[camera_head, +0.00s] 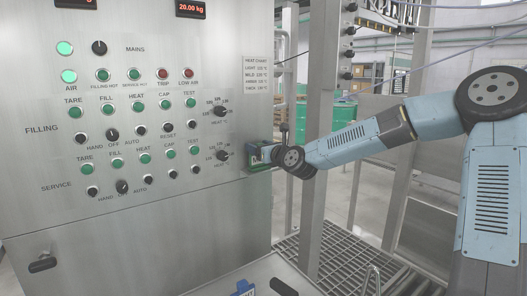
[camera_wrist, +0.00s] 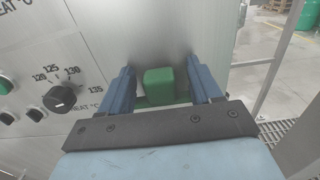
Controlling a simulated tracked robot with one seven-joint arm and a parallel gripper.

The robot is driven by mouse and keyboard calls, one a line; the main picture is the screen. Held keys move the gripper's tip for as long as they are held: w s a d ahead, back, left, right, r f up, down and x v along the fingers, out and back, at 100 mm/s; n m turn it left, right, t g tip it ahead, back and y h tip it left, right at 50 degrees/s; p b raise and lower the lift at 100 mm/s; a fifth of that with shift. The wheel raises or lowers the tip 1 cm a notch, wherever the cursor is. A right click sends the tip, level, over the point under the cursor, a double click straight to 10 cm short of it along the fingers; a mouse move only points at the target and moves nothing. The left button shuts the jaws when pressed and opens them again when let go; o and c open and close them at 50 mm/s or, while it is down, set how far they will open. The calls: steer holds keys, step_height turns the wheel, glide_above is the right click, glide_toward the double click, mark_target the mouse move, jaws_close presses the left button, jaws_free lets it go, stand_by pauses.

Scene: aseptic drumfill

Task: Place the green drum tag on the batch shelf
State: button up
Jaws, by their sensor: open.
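A green block, which looks like the green drum tag (camera_wrist: 159,82), stands in the wrist view between the two blue fingers of my gripper (camera_wrist: 160,68). The fingers are open, one on each side of the tag. Below the tag is a flat green surface (camera_wrist: 146,102), possibly the batch shelf; its outline is mostly hidden by my gripper. In the head view my gripper (camera_head: 262,154) is at the right edge of the steel panel, at a small green ledge (camera_head: 258,168). The tag cannot be clearly made out there.
The control panel (camera_head: 130,215) with buttons and knobs is close on the left. A heat knob (camera_wrist: 60,98) lies left of my gripper. A steel post (camera_head: 318,80) stands behind my arm. A green drum (camera_head: 338,117) and grated floor (camera_head: 350,262) are beyond.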

steer(key=shift+v, duration=6)
steer(key=s+a+f+n+g+h, duration=0.1)
steer(key=s+a+f+n+g, duration=0.1)
steer(key=f+n, duration=0.25)
steer(key=s+a+f+n+g+h, duration=0.1)
steer(key=a+f+n+g, duration=0.15)
steer(key=f, duration=0.35)
steer(key=s+d+f+n+g+h, duration=0.35)
steer(key=s+d+f+n, duration=0.2)
steer(key=n, duration=0.25)
steer(key=s+d+r+n+h, duration=0.1)
steer(key=s+d+r+n, duration=0.3)
steer(key=s, duration=0.5)
steer(key=s+d+r+n+g+h, duration=0.1)
steer(key=s+d+r+n+h, duration=0.1)
steer(key=s+d+r+n, duration=0.3)
steer(key=s+d+r+n+h, duration=0.1)
steer(key=s+d+r+n, duration=0.4)
steer(key=s, duration=0.8)
steer(key=shift+d+r, duration=0.75)
steer(key=shift+d, duration=0.15)
steer(key=shift+h, duration=0.25)
